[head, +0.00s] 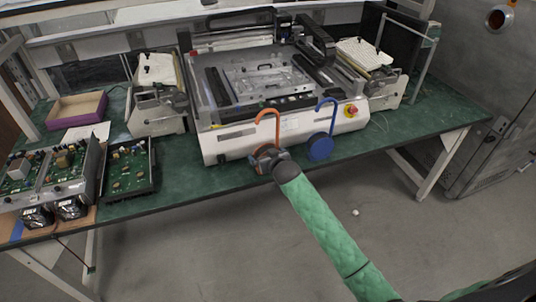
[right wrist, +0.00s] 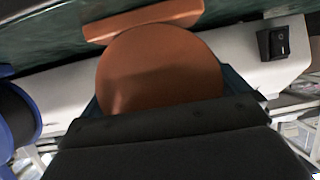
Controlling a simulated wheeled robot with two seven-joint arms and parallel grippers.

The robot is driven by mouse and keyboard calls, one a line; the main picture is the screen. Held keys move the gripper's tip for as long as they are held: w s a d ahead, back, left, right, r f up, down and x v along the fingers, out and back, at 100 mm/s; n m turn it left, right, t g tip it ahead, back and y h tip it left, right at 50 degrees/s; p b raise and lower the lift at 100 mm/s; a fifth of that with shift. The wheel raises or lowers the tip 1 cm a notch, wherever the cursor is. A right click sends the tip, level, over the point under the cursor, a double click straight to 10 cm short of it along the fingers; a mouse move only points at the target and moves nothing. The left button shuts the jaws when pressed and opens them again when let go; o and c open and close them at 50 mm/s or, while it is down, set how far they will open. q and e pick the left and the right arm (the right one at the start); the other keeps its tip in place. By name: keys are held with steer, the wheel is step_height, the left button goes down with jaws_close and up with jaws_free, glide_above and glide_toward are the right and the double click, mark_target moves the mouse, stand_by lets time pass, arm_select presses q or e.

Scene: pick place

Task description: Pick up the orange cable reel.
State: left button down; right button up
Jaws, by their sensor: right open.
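The orange cable reel stands on the green bench in front of the white machine. In the head view its hooked orange upright (head: 277,128) rises behind my right gripper (head: 267,157), which hides most of its disc. In the right wrist view the round orange disc of the reel (right wrist: 160,75) fills the middle, just past the dark gripper body. My right gripper is open at the reel, with dark edges showing on both sides of the disc. I cannot tell whether it touches the reel. My left gripper is not in view.
A blue reel (head: 320,147) with a blue hook stands just right of the orange one; it also shows at the left edge of the wrist view (right wrist: 14,125). The white machine (head: 225,143) is close behind. Circuit boards (head: 130,168) lie left. The bench (head: 420,125) is clear at right.

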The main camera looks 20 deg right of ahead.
steer(key=shift+w+f, duration=0.1)
steer(key=shift+w, duration=0.05)
steer(key=c, duration=0.9)
steer(key=shift+c, duration=0.7)
steer(key=shift+r, duration=0.2)
